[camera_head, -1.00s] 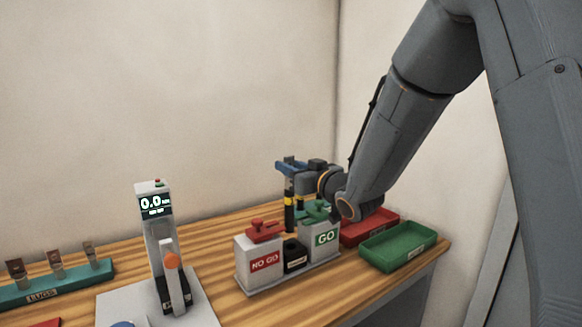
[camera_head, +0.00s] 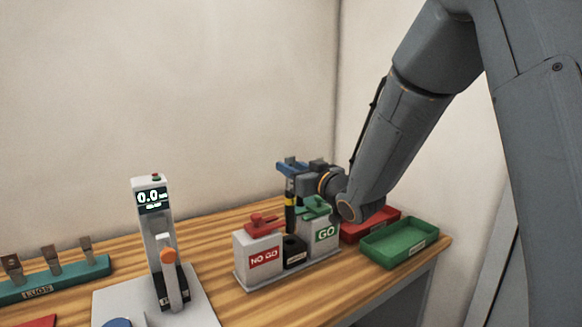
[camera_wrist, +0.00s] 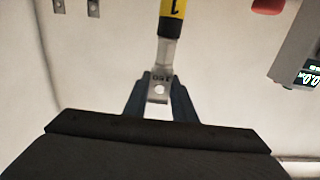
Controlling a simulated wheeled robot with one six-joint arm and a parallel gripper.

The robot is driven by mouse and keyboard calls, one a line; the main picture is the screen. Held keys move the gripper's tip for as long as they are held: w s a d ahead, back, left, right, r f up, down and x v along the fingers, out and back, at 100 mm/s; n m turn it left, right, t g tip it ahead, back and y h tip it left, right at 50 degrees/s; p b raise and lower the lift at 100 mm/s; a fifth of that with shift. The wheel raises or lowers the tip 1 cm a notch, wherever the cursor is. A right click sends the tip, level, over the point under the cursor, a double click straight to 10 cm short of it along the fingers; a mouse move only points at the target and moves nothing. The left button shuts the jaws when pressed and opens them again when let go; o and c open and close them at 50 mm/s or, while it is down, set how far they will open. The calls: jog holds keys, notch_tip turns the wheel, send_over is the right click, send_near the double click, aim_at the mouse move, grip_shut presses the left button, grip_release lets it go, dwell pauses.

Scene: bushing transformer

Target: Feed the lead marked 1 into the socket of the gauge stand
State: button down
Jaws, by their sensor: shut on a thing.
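The lead marked 1 is a dark cable with a yellow band. It hangs upright below my gripper (camera_head: 289,170), and its dark lower part (camera_head: 290,218) is over the socket block. In the wrist view my gripper (camera_wrist: 160,88) is shut on the lead's metal lug (camera_wrist: 165,55), and the yellow band (camera_wrist: 172,10) shows a "1". The gauge stand holds a NO GO box (camera_head: 259,252), a GO box (camera_head: 322,230) and a black socket block (camera_head: 294,252) between them. The lead's end is at or just above the block's top; I cannot tell whether it has entered.
A red tray (camera_head: 366,228) and a green tray (camera_head: 400,243) lie to the right. A grey tester with a "0.0" display (camera_head: 153,198) stands to the left. A teal rack of lugs (camera_head: 50,281) is farther left. The wooden table behind the tester is clear.

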jog(key=shift+f+b, duration=2.65)
jog(key=shift+f, duration=1.1)
jog(key=c, duration=1.4)
grip_release()
jog(key=b+v, duration=0.1)
jog(key=v, duration=0.6)
jog(key=shift+s+d+b, duration=0.25)
jog(key=shift+s+b, duration=0.05)
jog(key=shift+b, duration=0.05)
